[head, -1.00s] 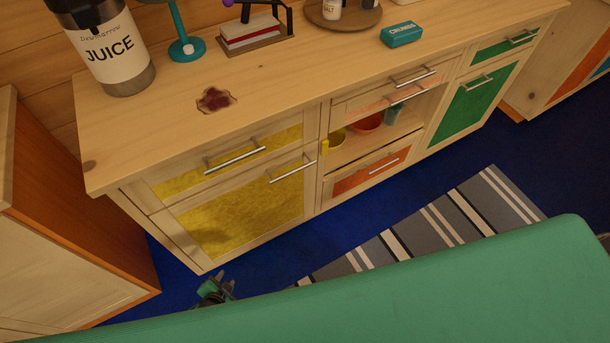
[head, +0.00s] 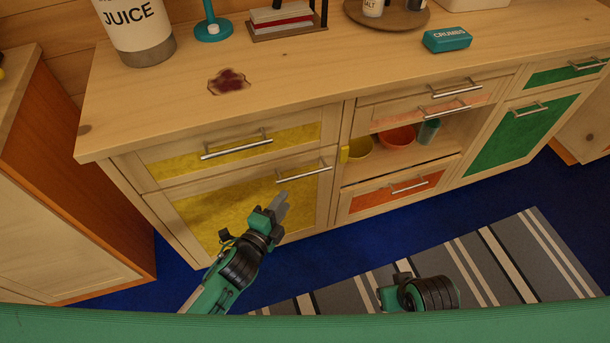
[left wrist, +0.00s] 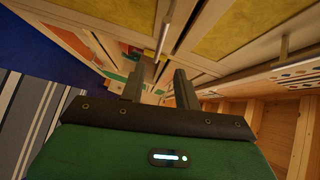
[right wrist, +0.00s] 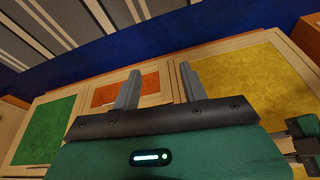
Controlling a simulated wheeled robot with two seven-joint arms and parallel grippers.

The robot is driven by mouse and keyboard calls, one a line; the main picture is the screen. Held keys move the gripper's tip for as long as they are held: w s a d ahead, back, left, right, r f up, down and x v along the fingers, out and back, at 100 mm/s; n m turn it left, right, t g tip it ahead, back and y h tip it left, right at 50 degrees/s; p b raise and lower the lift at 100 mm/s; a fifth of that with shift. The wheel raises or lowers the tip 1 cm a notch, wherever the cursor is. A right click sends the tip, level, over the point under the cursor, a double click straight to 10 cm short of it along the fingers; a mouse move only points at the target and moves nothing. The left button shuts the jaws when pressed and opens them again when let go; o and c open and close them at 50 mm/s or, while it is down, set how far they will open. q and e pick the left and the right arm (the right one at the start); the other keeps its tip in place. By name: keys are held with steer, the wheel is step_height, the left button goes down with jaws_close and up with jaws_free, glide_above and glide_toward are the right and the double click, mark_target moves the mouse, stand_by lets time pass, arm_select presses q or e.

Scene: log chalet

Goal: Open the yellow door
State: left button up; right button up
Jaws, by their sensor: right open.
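The yellow door (head: 225,212) is the lower left door of the wooden cabinet and looks shut. Its metal bar handle (head: 304,173) runs along its top right. My left gripper (head: 280,203) is in front of the door, below the handle and apart from it. In the left wrist view its fingers (left wrist: 157,84) are apart and empty, with a bar handle (left wrist: 163,38) beyond them. My right gripper shows only partly in the head view, low over the striped rug. In the right wrist view its fingers (right wrist: 159,90) are apart and empty, facing the cabinet fronts.
A yellow drawer (head: 180,165) with its own handle is above the door. An open shelf with bowls (head: 397,138) and an orange drawer (head: 372,198) are to the right. An orange-sided cabinet (head: 80,190) stands left. Striped rug (head: 500,262) and blue floor lie in front.

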mark_target(301, 177)
arm_select(q)
steer(key=b+x, duration=0.1)
steer(key=x, duration=0.9)
steer(key=shift+w+d, duration=0.1)
steer(key=shift+w, duration=0.15)
steer(key=shift+w+d+f, duration=0.1)
steer(key=shift+w+d, duration=0.2)
steer(key=shift+w, duration=0.35)
arm_select(e)
steer(key=shift+v, duration=1.2)
steer(key=shift+w+r, duration=0.1)
steer(key=shift+w, duration=0.05)
arm_select(q)
steer(key=c, duration=0.7)
